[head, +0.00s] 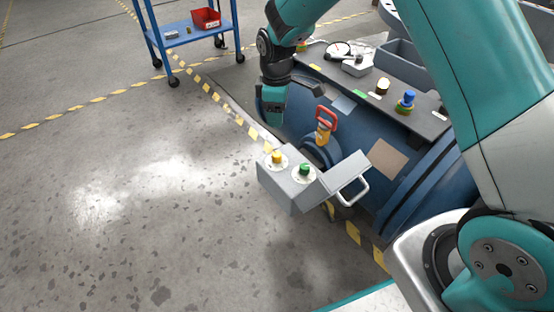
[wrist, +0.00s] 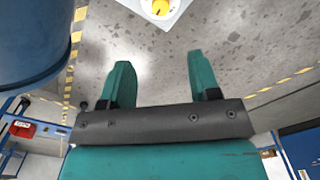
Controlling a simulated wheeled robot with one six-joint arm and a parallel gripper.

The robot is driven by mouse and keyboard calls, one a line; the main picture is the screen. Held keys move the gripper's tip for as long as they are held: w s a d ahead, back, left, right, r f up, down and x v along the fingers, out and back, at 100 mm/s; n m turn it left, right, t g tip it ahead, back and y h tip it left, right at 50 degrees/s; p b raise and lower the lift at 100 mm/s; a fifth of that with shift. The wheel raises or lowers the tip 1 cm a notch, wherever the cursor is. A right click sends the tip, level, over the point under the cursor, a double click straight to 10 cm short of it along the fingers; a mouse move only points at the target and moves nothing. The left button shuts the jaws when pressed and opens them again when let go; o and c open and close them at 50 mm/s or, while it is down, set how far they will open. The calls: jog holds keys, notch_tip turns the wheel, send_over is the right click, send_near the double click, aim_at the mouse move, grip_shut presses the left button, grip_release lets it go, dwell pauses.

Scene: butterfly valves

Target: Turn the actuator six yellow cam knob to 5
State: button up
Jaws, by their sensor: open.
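The yellow knob (head: 277,157) sits on a white round dial on top of a grey actuator box (head: 288,193). It also shows at the top edge of the wrist view (wrist: 160,7), with a pale pointer mark on it; the dial numbers are too small to read. My gripper (wrist: 160,75) is open and empty, its two teal fingers apart. In the head view my gripper (head: 271,108) is above and behind the box, apart from the yellow knob. I cannot make out the fingertips clearly there.
A green knob (head: 304,169) stands right of the yellow one. The box's grey lid or cover with a handle (head: 353,191) is at its right. Open floor lies left and in front.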

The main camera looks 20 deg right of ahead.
aim_at(277, 154)
notch_tip(277, 154, down, 16)
jog(key=b, duration=0.5)
jog(key=shift+r, duration=0.1)
jog(key=c, duration=0.9)
